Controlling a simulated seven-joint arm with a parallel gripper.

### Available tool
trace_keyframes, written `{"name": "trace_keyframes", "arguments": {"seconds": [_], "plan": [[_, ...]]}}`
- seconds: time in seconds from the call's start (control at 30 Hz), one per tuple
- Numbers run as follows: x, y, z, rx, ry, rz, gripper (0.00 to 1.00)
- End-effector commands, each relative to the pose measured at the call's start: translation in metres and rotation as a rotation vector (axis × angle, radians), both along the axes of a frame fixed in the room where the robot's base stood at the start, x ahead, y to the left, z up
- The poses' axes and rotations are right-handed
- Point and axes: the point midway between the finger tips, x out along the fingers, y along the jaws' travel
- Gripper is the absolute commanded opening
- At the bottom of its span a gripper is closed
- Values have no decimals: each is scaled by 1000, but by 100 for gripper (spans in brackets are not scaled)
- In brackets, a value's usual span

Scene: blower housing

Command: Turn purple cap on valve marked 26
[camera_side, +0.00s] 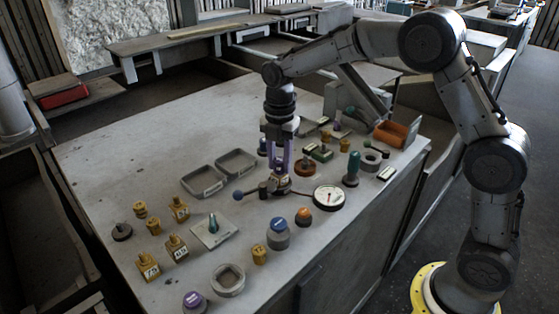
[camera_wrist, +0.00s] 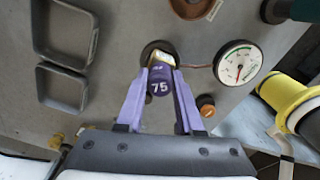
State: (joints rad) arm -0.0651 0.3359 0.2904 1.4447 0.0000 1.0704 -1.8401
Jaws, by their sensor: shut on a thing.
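A purple-topped cap (camera_side: 194,300) stands at the front edge.
A white dial gauge (camera_side: 328,197) stands just right, with a thin pipe toward the valve. An orange knob (camera_side: 303,217) is close in front of it. Two grey trays (camera_side: 203,181) lie behind left; yellow fittings (camera_side: 148,266) stand front left.

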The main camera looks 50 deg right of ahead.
Motion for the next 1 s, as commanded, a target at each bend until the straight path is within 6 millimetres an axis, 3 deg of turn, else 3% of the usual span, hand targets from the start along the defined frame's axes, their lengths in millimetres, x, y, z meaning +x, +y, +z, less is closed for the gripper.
{"name": "trace_keyframes", "arguments": {"seconds": [0.33, 0.7, 1.0], "plan": [[0, 0, 0, 0, 0, 34, 0], [0, 0, -1, 0, 1, 354, 0], [0, 0, -1, 0, 1, 372, 0]]}}
